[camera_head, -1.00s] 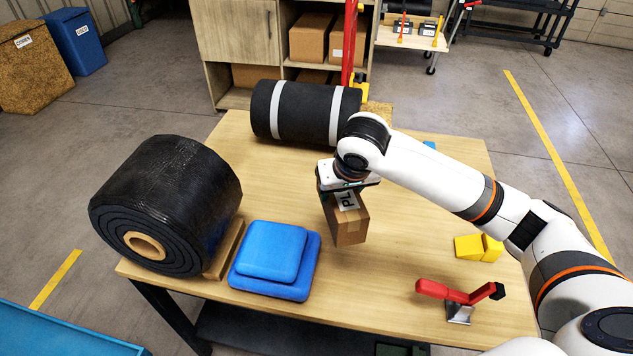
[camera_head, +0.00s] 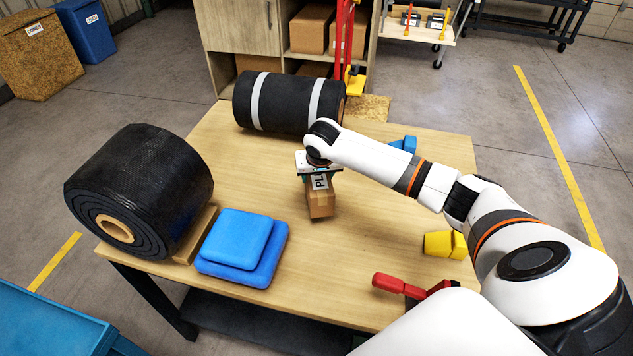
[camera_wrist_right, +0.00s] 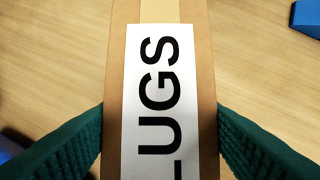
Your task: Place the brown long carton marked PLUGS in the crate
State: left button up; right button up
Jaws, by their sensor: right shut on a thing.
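The brown long carton (camera_head: 321,203) with a white label is held over the middle of the wooden table. My right gripper (camera_head: 319,176) is shut on it from above. In the right wrist view the carton (camera_wrist_right: 205,60) runs up the picture between the green finger pads (camera_wrist_right: 160,140), and its label reads "LUGS", with the first letter out of view. I cannot tell whether the carton's lower end touches the table. My left gripper is not in view. I cannot make out a crate for certain; a blue rimmed thing (camera_head: 60,318) is cut off at the lower left.
On the table (camera_head: 240,170) a large black roll (camera_head: 150,185) and stacked blue pads (camera_head: 243,245) stand left of the carton. A black roll with white bands (camera_head: 285,103) lies behind. A blue block (camera_head: 405,144), yellow blocks (camera_head: 445,244) and a red-handled clamp (camera_head: 400,285) are at right.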

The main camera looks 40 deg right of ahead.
notch_tip(320, 180, down, 2)
jog(key=shift+s+f, duration=0.1)
jog(key=shift+f, duration=0.45)
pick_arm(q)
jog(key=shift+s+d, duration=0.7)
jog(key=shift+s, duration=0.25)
pick_arm(e)
jog(key=shift+f, duration=0.1)
jog(key=o, duration=1.1)
jog(key=shift+o, duration=1.1)
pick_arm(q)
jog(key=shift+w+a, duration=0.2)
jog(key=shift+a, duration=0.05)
